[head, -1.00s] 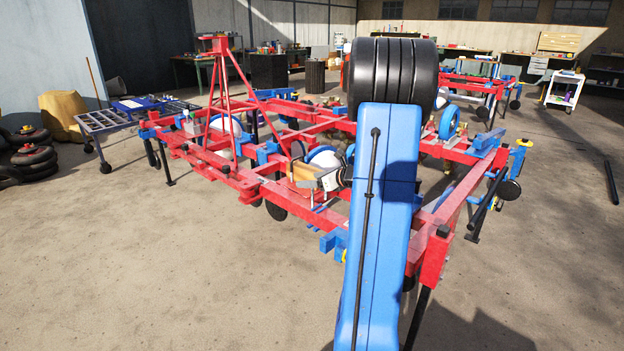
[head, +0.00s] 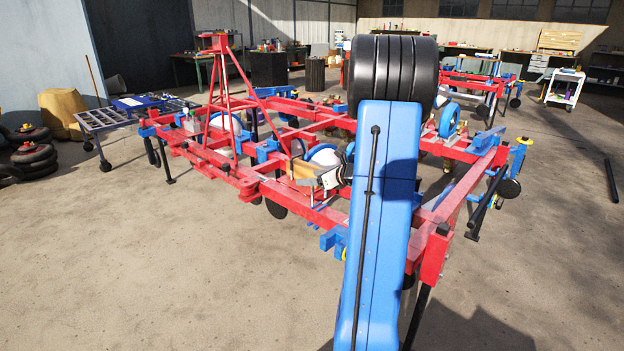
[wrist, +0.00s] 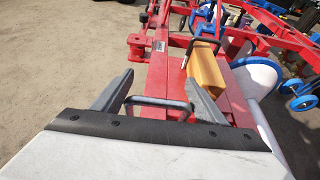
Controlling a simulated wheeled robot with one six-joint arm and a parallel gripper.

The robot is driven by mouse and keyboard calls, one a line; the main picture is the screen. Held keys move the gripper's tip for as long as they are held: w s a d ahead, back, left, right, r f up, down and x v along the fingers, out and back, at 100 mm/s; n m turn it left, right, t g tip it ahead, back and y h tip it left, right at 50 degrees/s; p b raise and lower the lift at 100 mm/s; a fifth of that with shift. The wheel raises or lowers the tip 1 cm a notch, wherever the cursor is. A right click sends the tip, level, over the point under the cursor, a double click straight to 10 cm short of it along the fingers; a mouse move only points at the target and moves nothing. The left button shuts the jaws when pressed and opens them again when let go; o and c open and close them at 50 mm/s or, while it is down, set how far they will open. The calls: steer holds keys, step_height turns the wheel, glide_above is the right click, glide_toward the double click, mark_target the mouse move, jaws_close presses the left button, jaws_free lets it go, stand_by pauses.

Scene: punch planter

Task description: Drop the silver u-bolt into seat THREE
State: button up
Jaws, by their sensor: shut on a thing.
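My gripper (wrist: 160,84) shows in the wrist view with a grey u-bolt (wrist: 158,101) across its two fingers, and it is shut on it. The u-bolt's curved bar spans between the fingers above a red beam (wrist: 160,72). In the head view my gripper (head: 318,181) is beside the wooden block on the red planter frame (head: 330,217), partly behind my blue arm. The u-bolt is too small to make out clearly there. I cannot tell which place on the frame is seat THREE.
A wooden block (wrist: 205,70) stands on the red beam just beyond the right finger, with a thin metal loop against it. A white and blue wheel (wrist: 258,82) is close on the right. Bare concrete floor (head: 130,270) lies left of the frame.

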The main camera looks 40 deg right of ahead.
mark_target(312, 199)
steer(key=shift+f, duration=4.85)
stand_by(0.3)
steer(key=shift+r, duration=0.2)
step_height(312, 199, up, 8)
stand_by(2.2)
